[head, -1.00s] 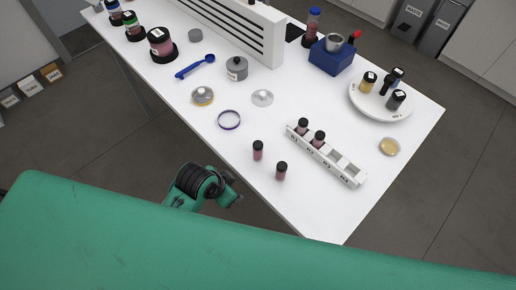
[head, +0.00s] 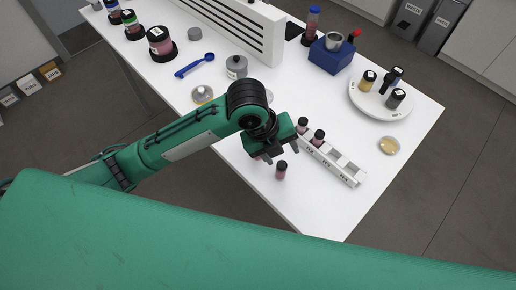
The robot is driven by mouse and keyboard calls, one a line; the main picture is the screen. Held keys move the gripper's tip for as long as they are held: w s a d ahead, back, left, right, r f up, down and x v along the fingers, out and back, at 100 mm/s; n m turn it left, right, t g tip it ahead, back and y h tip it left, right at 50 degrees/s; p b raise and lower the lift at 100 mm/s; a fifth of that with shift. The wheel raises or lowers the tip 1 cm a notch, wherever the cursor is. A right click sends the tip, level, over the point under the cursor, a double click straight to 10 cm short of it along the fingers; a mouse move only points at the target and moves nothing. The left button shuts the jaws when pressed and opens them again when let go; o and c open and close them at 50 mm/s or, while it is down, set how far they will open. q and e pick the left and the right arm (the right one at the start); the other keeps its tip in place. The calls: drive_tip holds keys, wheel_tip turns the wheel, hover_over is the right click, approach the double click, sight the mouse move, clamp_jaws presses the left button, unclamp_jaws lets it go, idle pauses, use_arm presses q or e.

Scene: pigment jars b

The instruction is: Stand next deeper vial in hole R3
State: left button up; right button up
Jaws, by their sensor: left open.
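A white rack (head: 347,172) with a row of holes stands at the table's right side. Two black-capped vials, one (head: 303,124) and another (head: 319,137), stand in its two far-left holes; the holes toward its near right end look empty. A loose dark-pink vial with a black cap (head: 281,171) stands upright on the table left of the rack. A second loose vial is mostly or fully hidden behind my left gripper (head: 280,156). That gripper is open, its fingers pointing down above the loose vials; I cannot tell whether it touches either. My right gripper is out of view.
A round white tray (head: 377,112) with several jars and a tan dish (head: 389,146) lie right of the rack. The table's near right corner is clear.

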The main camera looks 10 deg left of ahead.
use_arm(q)
drive_tip(key=w+a+r+m+g+y, duration=0.1)
drive_tip(key=w+a+r+m+y, duration=0.4)
drive_tip(key=m, duration=0.5)
drive_tip(key=shift+h, duration=0.4)
drive_tip(key=f, duration=0.3)
drive_tip(key=a+f+p, duration=0.1)
drive_tip(key=f, duration=0.5)
drive_tip(key=shift+s+a+p, duration=0.15)
drive_tip(key=shift+a+p, duration=0.05)
drive_tip(key=shift+p, duration=0.15)
drive_tip(key=shift+f+p, duration=0.45)
drive_tip(key=f, duration=0.1)
drive_tip(key=f+p, duration=0.1)
drive_tip(key=f, duration=0.1)
drive_tip(key=shift+w+f, duration=0.2)
drive_tip(key=shift+f, duration=0.5)
drive_tip(key=shift+c, duration=0.4)
drive_tip(key=c, duration=1)
